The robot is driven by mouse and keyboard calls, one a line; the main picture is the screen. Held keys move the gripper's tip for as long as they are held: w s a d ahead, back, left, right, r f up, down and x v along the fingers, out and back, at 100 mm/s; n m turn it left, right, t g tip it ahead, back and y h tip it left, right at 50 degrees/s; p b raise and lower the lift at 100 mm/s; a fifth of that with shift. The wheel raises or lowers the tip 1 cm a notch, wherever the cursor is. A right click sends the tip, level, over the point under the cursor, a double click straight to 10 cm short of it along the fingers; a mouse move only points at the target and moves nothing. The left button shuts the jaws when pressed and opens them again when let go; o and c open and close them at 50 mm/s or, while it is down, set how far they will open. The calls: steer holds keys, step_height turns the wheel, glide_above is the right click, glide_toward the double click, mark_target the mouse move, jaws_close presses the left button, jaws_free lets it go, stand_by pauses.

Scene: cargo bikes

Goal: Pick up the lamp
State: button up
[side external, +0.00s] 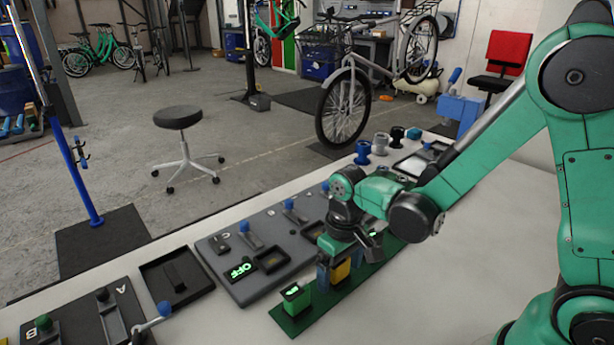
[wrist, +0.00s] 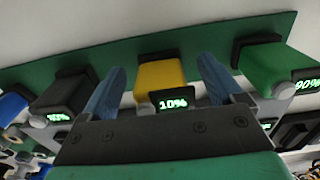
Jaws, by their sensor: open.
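I cannot tell which thing is the lamp. My gripper (side external: 340,268) is low over a green strip (side external: 292,326) on the bench, pointing down. In the wrist view my gripper (wrist: 161,68) is open, with its two blue fingers apart on either side of a yellow block (wrist: 160,75). The block has a display reading 10%. It also shows in the side view (side external: 341,272), partly hidden by the fingers. I cannot tell whether the fingers touch it. A green block (wrist: 270,65) reading 90% and a black block (wrist: 62,93) stand on the same strip.
A grey panel (side external: 222,262) with blue-knobbed levers and a lit OFF display (side external: 241,270) lies beside the strip. A black tray (side external: 176,279) is left of it. Several small blue, grey and black items, including a blue one (side external: 363,152), stand at the bench's far end. The near white bench is mostly clear.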

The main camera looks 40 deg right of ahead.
steer(key=shift+c, duration=0.2)
jaws_close()
steer(key=shift+r, duration=0.1)
